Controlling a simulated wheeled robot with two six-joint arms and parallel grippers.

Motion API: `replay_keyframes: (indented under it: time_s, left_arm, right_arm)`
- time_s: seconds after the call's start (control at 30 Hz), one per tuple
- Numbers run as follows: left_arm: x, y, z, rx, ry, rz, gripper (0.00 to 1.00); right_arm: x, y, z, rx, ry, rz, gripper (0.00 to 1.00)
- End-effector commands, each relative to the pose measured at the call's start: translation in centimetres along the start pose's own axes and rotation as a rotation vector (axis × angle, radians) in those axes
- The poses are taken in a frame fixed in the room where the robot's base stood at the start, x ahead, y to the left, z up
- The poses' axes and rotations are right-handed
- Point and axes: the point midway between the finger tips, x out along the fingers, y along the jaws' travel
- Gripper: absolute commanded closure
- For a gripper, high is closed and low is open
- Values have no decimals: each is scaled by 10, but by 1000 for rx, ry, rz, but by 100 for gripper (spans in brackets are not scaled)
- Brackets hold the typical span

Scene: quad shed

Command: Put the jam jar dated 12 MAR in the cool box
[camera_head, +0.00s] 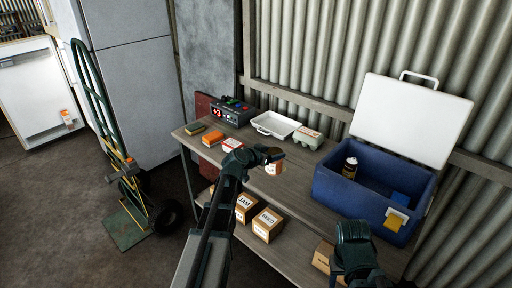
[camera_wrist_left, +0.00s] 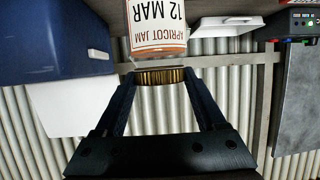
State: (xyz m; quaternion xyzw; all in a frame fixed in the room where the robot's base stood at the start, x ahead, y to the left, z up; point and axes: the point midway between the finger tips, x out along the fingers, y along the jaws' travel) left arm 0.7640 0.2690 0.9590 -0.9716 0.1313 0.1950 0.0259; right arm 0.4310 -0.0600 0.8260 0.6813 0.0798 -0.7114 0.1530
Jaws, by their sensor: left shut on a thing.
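My left gripper (camera_head: 268,153) is shut on a jar's gold lid (camera_wrist_left: 160,77) and holds the jam jar (camera_head: 273,168) above the bench. In the left wrist view the jar (camera_wrist_left: 156,28) appears upside down, and its white label reads APRICOT JAM, 12 MAR. The blue cool box (camera_head: 350,196) stands open at the bench's right end, its white lid (camera_head: 410,118) raised. The held jar is to the left of the box, apart from it. My right gripper (camera_head: 353,238) is in front of the box; its jaw opening is unclear.
Cartons (camera_head: 267,224) sit below.

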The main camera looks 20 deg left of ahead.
Motion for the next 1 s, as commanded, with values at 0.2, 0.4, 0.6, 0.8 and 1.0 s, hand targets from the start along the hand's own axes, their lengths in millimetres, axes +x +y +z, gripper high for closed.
replay_keyframes:
  time_s: [0.2, 0.4, 0.6, 0.8, 1.0]
  left_arm:
    - [15, -82, 18, -24, 3, -55, 100]
    - [14, -106, 22, -31, 4, -73, 100]
    - [14, -101, 22, -31, 4, -72, 100]
    - [22, -59, 24, -28, 4, -68, 100]
    - [33, -11, 25, -27, 3, -68, 100]
  right_arm:
    - [23, -2, -1, 0, 0, 0, 50]
    - [27, -2, -2, 0, 0, 0, 50]
    - [27, -2, -2, 0, 0, 0, 50]
    - [32, -3, -2, 0, 0, 0, 50]
    - [36, -3, -2, 0, 0, 0, 50]
